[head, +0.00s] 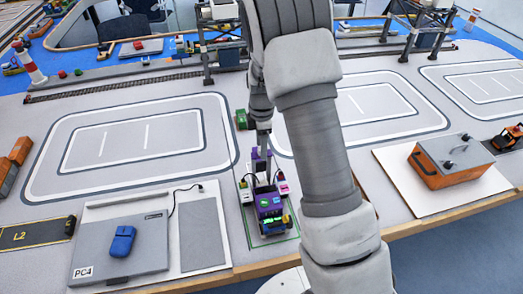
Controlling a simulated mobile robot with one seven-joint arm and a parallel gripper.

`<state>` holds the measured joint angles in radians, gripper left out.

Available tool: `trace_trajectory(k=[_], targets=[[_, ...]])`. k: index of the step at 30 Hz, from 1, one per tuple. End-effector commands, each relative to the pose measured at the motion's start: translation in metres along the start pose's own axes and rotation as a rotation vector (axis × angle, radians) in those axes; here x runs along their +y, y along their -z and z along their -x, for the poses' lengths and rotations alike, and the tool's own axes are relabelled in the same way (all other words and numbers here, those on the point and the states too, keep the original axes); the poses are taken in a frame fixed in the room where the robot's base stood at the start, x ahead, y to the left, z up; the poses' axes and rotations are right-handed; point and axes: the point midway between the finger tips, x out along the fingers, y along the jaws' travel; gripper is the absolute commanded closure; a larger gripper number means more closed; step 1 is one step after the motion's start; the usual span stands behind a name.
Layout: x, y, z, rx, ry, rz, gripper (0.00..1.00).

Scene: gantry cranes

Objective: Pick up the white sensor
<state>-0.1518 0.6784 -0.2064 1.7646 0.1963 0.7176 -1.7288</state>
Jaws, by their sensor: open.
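My gripper (262,176) points down over a small purple and black wheeled device (269,205) on a green-edged pad at the table's front. The gripper is open, with its thin fingers close above the device; contact cannot be told. Two small whitish pieces flank the fingers: one at left (246,195), and one with a pink part at right (283,187). Either may be the white sensor; they are too small to tell. My arm covers the area right of the device.
A grey laptop (150,252) with a blue mouse (122,241) on its lid lies at front left. An orange case with a grey lid (452,160) stands on a white board at right. White-lined track loops and gantry cranes lie behind; the left loop's interior is clear.

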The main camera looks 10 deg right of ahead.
Motion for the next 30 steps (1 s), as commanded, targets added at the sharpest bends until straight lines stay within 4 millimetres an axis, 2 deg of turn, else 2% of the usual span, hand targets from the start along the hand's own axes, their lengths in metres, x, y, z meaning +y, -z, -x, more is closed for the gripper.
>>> trace_trajectory(k=[2,3,12,13,25,30], targets=[[-0.0001,0.0001,0.0001,0.0,0.0,0.0,0.4],[-0.0001,0.0001,0.0001,0.0,0.0,0.0,0.44],[-0.0001,0.0003,0.0004,0.0,0.001,0.0,0.98],[-0.0001,0.0003,0.0004,0.0,0.001,0.0,1.0],[0.0001,0.0003,0.0014,0.0,0.0,0.0,1.0],[0.0004,0.0005,0.01,0.001,-0.001,0.001,1.0]])
